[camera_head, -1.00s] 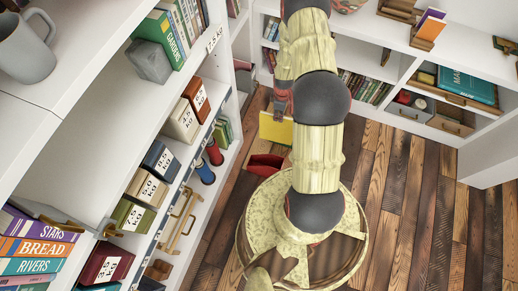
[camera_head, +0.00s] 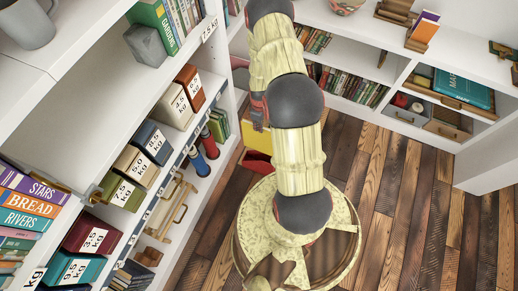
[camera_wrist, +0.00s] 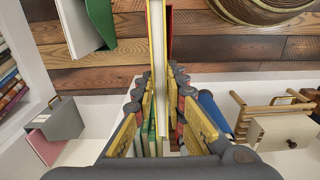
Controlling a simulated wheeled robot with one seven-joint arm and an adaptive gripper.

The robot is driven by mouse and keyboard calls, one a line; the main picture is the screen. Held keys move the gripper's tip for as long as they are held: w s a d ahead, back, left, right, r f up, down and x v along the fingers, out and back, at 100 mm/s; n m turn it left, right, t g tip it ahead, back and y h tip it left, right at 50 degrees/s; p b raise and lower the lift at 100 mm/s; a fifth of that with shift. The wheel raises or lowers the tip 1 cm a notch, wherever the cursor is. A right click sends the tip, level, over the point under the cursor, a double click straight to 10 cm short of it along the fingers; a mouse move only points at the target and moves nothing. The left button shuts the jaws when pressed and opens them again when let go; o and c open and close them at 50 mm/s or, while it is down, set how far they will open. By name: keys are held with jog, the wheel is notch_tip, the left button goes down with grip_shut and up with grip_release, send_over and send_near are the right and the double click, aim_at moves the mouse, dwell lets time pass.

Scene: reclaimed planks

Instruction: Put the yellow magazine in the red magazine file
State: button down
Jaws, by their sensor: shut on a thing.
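The yellow magazine (camera_head: 256,138) hangs upright below my gripper (camera_head: 258,118), near the shelf corner. My gripper is shut on it. In the wrist view, my gripper (camera_wrist: 159,98) has its fingers on both sides of the magazine (camera_wrist: 157,35), which shows edge-on as a thin yellow and pale strip. The red magazine file (camera_head: 258,166) stands low on the floor side, partly behind my round base. The magazine's lower edge appears right at the file's top in the head view; I cannot tell whether it is inside. A red strip shows beside the magazine in the wrist view.
A white shelf unit (camera_head: 90,150) with weight-labelled boxes and books runs along the left. Low shelves (camera_head: 430,60) with books and trays stand at the back. The plank floor (camera_head: 400,210) is clear to the right. Blue and red cylinders (camera_head: 206,145) stand near the file.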

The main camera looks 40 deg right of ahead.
aim_at(260, 150)
notch_tip(260, 150, down, 27)
jog(key=b, duration=0.9)
jog(key=shift+f, duration=0.2)
jog(key=shift+b, duration=0.35)
jog(key=c, duration=2.3)
grip_release()
jog(key=shift+f, duration=0.2)
jog(key=o, duration=0.5)
jog(key=shift+r, duration=0.2)
